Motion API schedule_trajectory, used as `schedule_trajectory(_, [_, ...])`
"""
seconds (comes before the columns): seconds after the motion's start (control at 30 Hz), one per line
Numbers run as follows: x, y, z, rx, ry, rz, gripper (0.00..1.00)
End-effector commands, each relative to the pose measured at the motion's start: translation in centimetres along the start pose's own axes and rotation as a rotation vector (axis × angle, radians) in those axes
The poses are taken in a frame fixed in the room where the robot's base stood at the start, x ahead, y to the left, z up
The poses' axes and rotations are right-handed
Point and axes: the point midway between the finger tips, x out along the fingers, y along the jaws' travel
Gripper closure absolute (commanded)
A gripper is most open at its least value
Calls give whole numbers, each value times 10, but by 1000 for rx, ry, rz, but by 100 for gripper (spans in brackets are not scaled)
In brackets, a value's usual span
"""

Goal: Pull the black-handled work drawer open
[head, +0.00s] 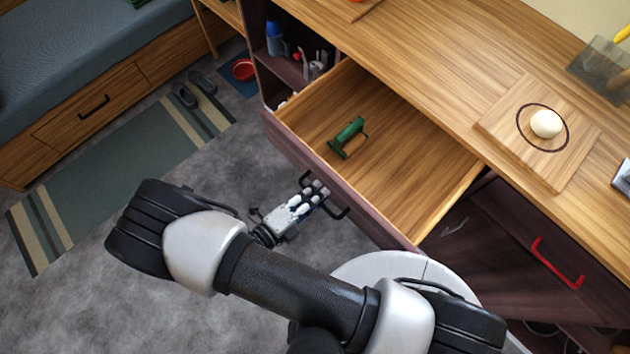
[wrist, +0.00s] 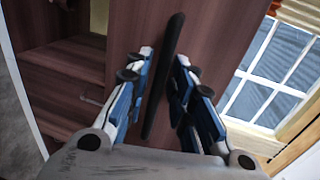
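The work drawer (head: 400,150) is pulled well out from under the wooden worktop. Its dark front has a black bar handle (head: 340,211), which also shows in the wrist view (wrist: 163,80). My gripper (head: 318,187) is at this handle, outside the drawer front. In the wrist view my gripper (wrist: 166,56) has its fingers apart, one on each side of the bar. A gap shows between the left finger and the bar; the right finger is very close to it, and I cannot tell whether they touch.
A green tool (head: 348,137) lies in the drawer. A red-handled front (head: 558,264) is at the lower right. A board (head: 500,125) with a pale round item (head: 546,123) lies on the worktop. Open shelves (head: 290,68) stand left of the drawer.

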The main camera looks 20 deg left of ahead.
Motion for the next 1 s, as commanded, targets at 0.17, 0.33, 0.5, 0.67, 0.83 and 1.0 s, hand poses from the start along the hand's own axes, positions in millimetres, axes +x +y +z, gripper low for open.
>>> schedule_trajectory(0.17, [0, 1, 0, -1, 1, 1, 71])
schedule_trajectory(0.33, [0, 1, 0, -1, 1, 2, 71])
schedule_trajectory(0.5, [-14, 1, 1, 1, -3, 2, 71])
schedule_trajectory(0.67, [-45, 1, 1, 2, -5, 2, 71])
schedule_trajectory(0.83, [-82, 1, 1, 2, -4, 3, 71])
schedule_trajectory(1.0, [-108, 1, 0, 1, -1, 2, 71])
